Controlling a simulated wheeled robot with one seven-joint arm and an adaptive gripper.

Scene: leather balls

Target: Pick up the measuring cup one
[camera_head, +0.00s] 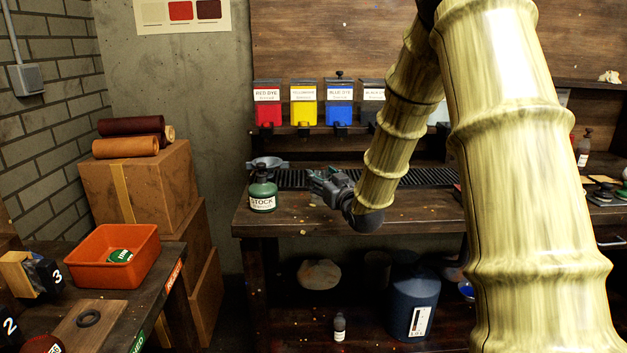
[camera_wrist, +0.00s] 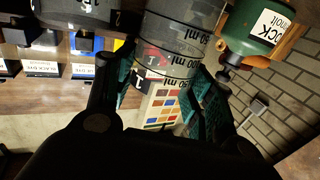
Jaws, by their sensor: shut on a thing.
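The measuring cup (camera_wrist: 168,48) is clear, with dark ml marks and numbers, and shows at the top middle of the wrist view. My gripper (camera_wrist: 162,88) has its two teal-padded fingers on either side of the cup and is shut on it. In the head view my gripper (camera_head: 326,184) is over the back workbench, just right of the green stock bottle. The cup cannot be made out clearly in the head view, so I cannot tell whether it touches the bench.
Red (camera_head: 268,104), yellow (camera_head: 303,104) and blue (camera_head: 339,103) dye boxes sit on the shelf behind. An orange tray (camera_head: 105,256) is on the left table.

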